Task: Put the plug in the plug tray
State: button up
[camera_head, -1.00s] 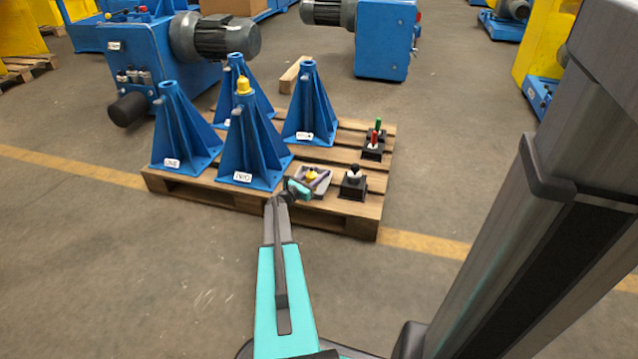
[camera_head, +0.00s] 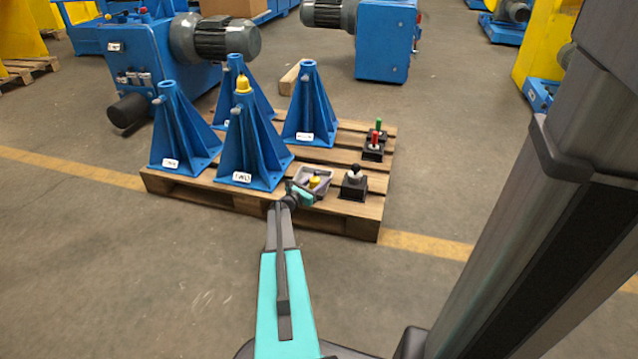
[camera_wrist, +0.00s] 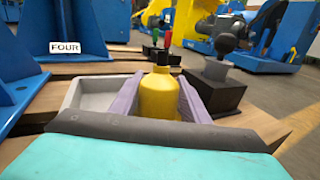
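The yellow plug (camera_head: 315,181) is between the purple fingers of my gripper (camera_wrist: 161,95). In the wrist view the plug (camera_wrist: 160,92) stands upright, with a finger against each side. The grey plug tray (camera_head: 322,172) lies on the pallet. In the wrist view its rim (camera_wrist: 88,92) shows to the left of and behind the fingers. The plug and fingertips are at the tray, and the plug's lower end is hidden by my gripper's body. I cannot tell whether the plug touches the tray floor.
Several blue stands (camera_head: 250,150) stand left of and behind the tray; one carries a yellow cap (camera_head: 243,86). A black-knobbed block (camera_head: 354,182) stands close on the right. Red (camera_head: 374,145) and green-topped (camera_head: 378,128) blocks stand behind. The wooden pallet (camera_head: 215,189) carries everything.

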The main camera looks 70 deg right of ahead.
aim_at(312, 185)
jog(key=shift+o, duration=1.1)
jog(key=shift+w+a, duration=0.15)
jog(key=shift+a, duration=0.3)
jog(key=p+v, duration=0.3)
jog(key=v, duration=0.6)
jog(key=shift+a+r+p, duration=0.1)
jog(key=shift+a+p, duration=0.15)
jog(key=shift+p, duration=0.05)
jog(key=shift+v, duration=0.75)
jog(key=shift+w, duration=0.1)
jog(key=shift+w, duration=0.1)
